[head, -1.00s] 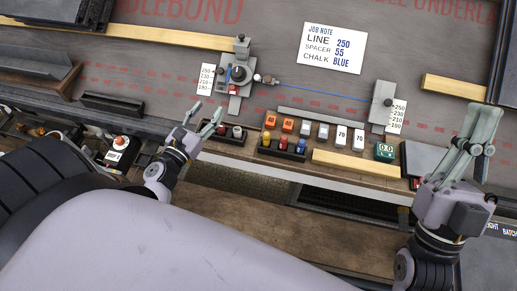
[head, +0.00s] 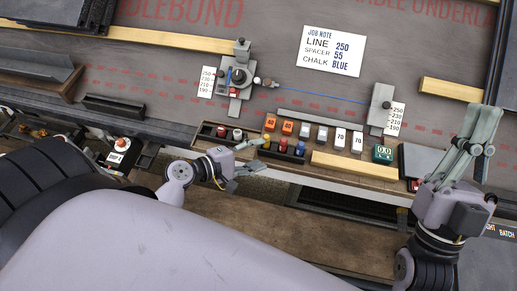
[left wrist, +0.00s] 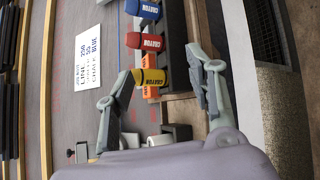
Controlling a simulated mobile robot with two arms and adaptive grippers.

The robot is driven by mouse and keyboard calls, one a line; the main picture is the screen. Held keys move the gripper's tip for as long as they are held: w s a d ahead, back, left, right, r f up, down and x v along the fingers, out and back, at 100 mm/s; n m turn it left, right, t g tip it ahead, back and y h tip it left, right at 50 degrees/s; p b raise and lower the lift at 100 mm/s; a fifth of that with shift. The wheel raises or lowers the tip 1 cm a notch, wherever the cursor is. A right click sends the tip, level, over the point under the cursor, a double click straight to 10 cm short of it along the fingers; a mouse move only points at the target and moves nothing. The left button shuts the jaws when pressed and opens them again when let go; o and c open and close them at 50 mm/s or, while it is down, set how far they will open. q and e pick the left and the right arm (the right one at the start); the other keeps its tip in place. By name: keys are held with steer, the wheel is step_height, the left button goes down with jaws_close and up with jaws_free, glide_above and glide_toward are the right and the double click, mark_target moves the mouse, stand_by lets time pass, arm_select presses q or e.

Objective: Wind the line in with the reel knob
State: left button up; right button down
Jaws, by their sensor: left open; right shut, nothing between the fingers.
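The reel (head: 238,77), a grey block with a dark round top, stands at the left end of a blue line (head: 325,96). The line runs right to a grey end block (head: 381,108). The reel's knob is too small to tell apart. My left gripper (head: 258,156) is open and empty in front of the crayon tray, below and right of the reel and apart from it. My right gripper (head: 472,122) is shut and empty at the right, away from the reel.
A dark tray (head: 258,150) holds coloured crayons, with orange, grey and white blocks (head: 322,134) behind it. A wood strip (head: 352,166) and a green counter (head: 382,153) lie to the right. Number scales (head: 207,82) flank the line. A job note (head: 332,50) lies behind.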

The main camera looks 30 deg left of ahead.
arm_select(q)
steer(key=shift+s+d+f+m+g, duration=0.35)
steer(key=shift+d+f+m+g, duration=0.1)
steer(key=shift+m, duration=0.3)
steer(key=shift+s+d+f+m+g, duration=0.35)
steer(key=shift+d+m, duration=0.05)
steer(key=shift+m, duration=0.35)
